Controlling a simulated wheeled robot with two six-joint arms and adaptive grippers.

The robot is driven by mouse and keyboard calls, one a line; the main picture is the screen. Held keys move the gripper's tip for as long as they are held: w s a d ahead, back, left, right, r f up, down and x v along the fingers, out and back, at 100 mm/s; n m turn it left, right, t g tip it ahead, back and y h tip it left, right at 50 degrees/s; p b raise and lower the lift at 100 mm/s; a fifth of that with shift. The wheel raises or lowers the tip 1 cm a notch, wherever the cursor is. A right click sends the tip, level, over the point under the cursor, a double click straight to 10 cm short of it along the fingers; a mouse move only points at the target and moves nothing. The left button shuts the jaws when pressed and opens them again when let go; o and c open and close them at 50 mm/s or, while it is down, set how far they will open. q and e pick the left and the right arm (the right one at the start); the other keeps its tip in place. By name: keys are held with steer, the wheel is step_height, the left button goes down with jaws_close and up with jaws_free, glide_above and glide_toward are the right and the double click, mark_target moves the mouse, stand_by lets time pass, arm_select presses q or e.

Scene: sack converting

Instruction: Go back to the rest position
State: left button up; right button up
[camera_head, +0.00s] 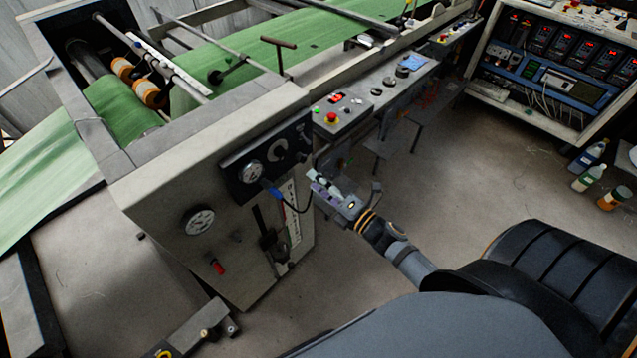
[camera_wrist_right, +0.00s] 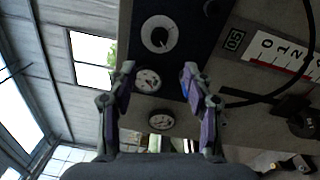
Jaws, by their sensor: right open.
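My right gripper (camera_head: 318,186) reaches in from the right in the head view, in front of the grey machine cabinet (camera_head: 190,140). In the right wrist view its two purple-padded fingers (camera_wrist_right: 158,82) stand apart with nothing between them. Beyond them is a black gauge panel, with a white dial (camera_wrist_right: 160,34) above and a smaller dial (camera_wrist_right: 148,81) showing in the gap. I cannot tell the exact distance from the fingers to the panel. No left gripper can be made out in either view.
A control box with a red button (camera_head: 331,117) is just behind. Bottles (camera_head: 588,177) stand at the right. Green sack web (camera_head: 115,112) runs over rollers at the left. Floor at centre right is clear.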

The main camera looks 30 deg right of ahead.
steer(key=shift+f, duration=0.1)
stand_by(0.3)
steer(key=s+d+f+m+g+h, duration=0.25)
steer(key=f+m, duration=0.25)
steer(key=f, duration=0.6)
steer(key=s+d+f+m+g+h, duration=0.2)
steer(key=s+d+f+m, duration=0.2)
steer(key=f, duration=0.6)
steer(key=s+d+f+m+g+h, duration=0.25)
steer(key=d+f+m, duration=0.2)
steer(key=f, duration=0.65)
steer(key=s+a+f+m+g, duration=0.1)
steer(key=s+f+m+g, duration=0.2)
steer(key=s, duration=0.6)
steer(key=s+a+f+m+g, duration=0.1)
steer(key=s+f+m+g, duration=0.2)
steer(key=s+f, duration=0.5)
steer(key=s+a+f+m+g, duration=0.2)
steer(key=s+f+m+g, duration=0.1)
steer(key=s, duration=0.7)
step_height(320, 180, down, 3)
steer(key=shift+r+m, duration=0.2)
steer(key=shift+m, duration=0.65)
